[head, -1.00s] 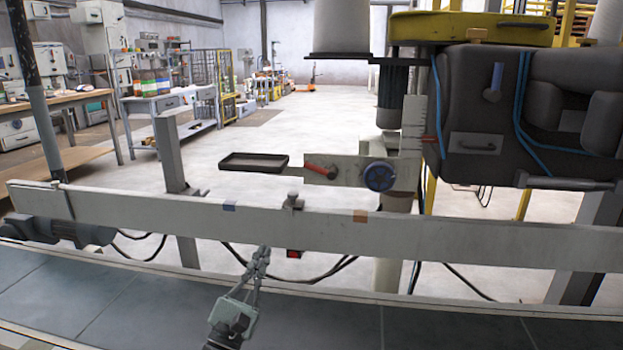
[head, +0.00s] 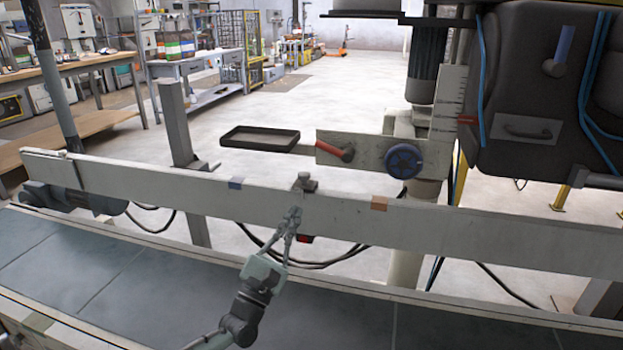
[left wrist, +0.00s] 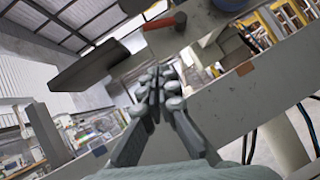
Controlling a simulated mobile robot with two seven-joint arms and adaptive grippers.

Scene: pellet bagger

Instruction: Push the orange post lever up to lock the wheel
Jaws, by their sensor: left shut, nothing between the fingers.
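The orange-red post lever (head: 333,150) lies nearly level on a pale plate on the post, its handle pointing left from a dark pivot. The blue wheel (head: 403,161) sits on the same plate, right of the lever. My left gripper (head: 293,215) is shut and empty in front of the pale rail, lower and left of the lever, apart from it. In the left wrist view the closed fingers (left wrist: 162,90) point up toward the lever (left wrist: 164,21), and the wheel is partly cut off at the top right. My right gripper is out of view.
A long pale rail (head: 480,231) with a small clamp (head: 304,182) on top runs between my left gripper and the post. A dark tray (head: 259,138) sticks out left of the lever. The grey conveyor belt (head: 150,272) lies below; a dark machine (head: 540,110) stands right.

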